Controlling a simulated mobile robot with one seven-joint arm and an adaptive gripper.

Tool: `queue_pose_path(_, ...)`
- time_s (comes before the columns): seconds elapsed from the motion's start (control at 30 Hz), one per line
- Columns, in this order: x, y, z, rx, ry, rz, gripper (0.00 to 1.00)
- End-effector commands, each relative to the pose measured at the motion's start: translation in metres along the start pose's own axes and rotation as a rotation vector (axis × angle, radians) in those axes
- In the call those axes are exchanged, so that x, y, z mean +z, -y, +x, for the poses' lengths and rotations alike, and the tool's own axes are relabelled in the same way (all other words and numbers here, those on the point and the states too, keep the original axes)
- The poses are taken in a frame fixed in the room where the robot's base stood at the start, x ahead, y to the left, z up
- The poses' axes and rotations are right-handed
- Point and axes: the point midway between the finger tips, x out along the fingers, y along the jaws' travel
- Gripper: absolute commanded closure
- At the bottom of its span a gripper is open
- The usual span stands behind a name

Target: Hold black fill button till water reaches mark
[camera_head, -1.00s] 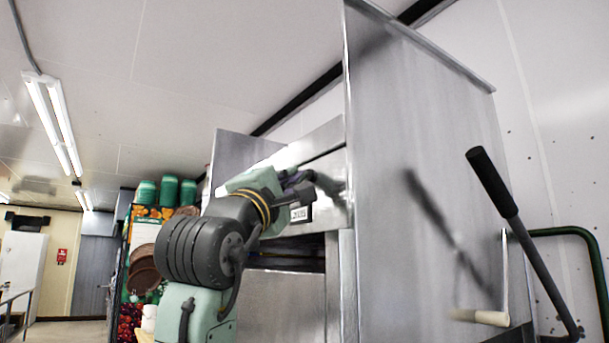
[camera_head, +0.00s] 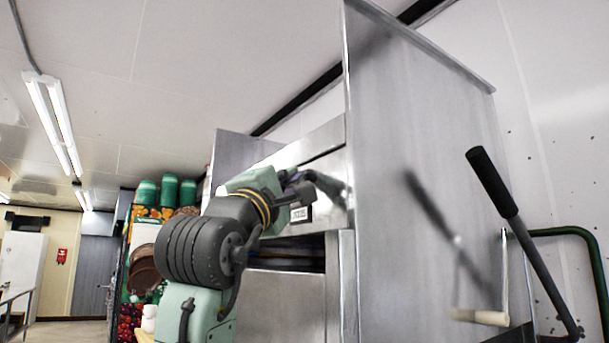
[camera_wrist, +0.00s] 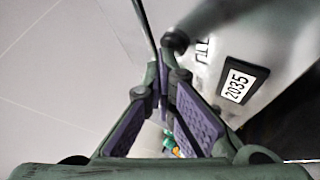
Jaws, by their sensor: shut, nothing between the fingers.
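The round black button (camera_wrist: 175,41) sticks out from the steel machine front in the wrist view, beside partly hidden dark lettering. My gripper (camera_wrist: 162,78) is shut and empty, its purple-padded fingers meeting just below the button in the picture. I cannot tell whether the tips touch it. A black-framed plate reading 2035 (camera_wrist: 238,86) is to the right of the fingers. In the head view my gripper (camera_head: 303,187) is at the machine's upper front panel, just above the plate (camera_head: 301,214). The button is not clear there. I see no water and no level mark.
The steel machine (camera_head: 290,298) has an open slot under its panel. A tall steel side wall (camera_head: 420,170) stands right of my arm. A black-gripped lever (camera_head: 492,183) and a pale-handled crank (camera_head: 480,316) are further right. Shelves with green containers (camera_head: 168,190) stand at left.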

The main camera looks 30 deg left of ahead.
Motion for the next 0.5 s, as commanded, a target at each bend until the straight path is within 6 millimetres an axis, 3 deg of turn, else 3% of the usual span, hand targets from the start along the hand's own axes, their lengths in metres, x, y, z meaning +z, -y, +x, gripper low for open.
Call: queue_pose_path(0.5,-0.0042,-0.0041,-0.0061,-0.001,0.001,-0.002,1.00)
